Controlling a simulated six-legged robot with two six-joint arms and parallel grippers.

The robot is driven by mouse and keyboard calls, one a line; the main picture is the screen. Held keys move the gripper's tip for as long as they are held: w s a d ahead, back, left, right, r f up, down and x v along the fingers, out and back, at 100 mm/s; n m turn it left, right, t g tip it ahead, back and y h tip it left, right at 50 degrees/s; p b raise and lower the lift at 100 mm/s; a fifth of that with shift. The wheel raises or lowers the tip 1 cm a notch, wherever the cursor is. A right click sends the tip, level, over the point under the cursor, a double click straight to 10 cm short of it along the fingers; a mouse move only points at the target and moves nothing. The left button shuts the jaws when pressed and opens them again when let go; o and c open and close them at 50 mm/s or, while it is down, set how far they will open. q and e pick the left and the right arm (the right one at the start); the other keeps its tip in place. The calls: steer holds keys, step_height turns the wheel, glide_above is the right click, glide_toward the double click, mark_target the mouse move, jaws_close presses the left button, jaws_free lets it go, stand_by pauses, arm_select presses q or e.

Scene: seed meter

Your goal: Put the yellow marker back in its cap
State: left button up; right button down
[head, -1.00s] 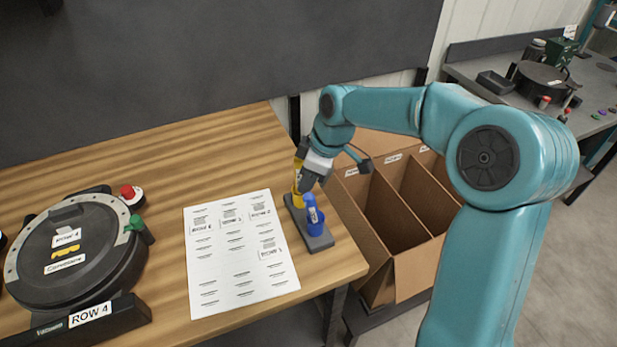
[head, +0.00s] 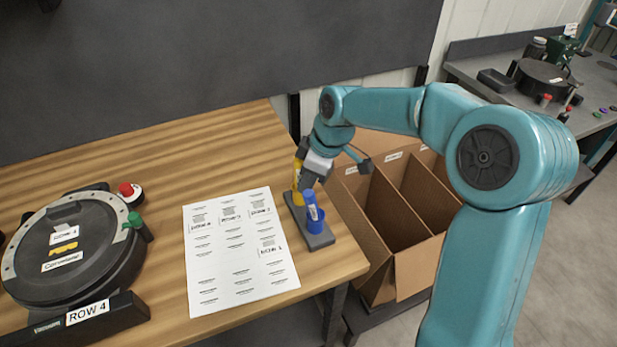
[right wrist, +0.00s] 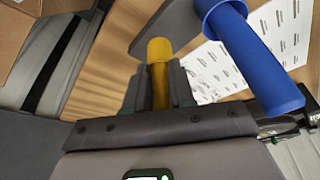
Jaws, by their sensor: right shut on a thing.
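My right gripper (head: 304,184) is shut on the yellow marker (right wrist: 160,92), over the far end of a dark grey stand (head: 318,240). In the right wrist view the marker lies between the fingers (right wrist: 160,98) and lines up with the wider yellow cap (right wrist: 160,49) beyond the fingertips. The cap also shows low at the stand's far end in the head view (head: 297,199). The marker's tip is hidden, so I cannot tell how deep it sits in the cap. My left gripper is not in view.
A blue marker (right wrist: 250,55) stands in a blue cap (head: 316,227) on the same stand, close beside my gripper. A printed sheet (head: 237,260) lies left of it. A round seed meter (head: 75,250) is farther left. A divided cardboard box (head: 400,215) stands right of the table edge.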

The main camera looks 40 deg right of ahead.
steer(key=c, duration=0.9)
jaws_free()
steer(key=p+v, duration=0.1)
steer(key=v, duration=1.5)
steer(key=shift+r, duration=0.2)
steer(key=shift+s, duration=0.2)
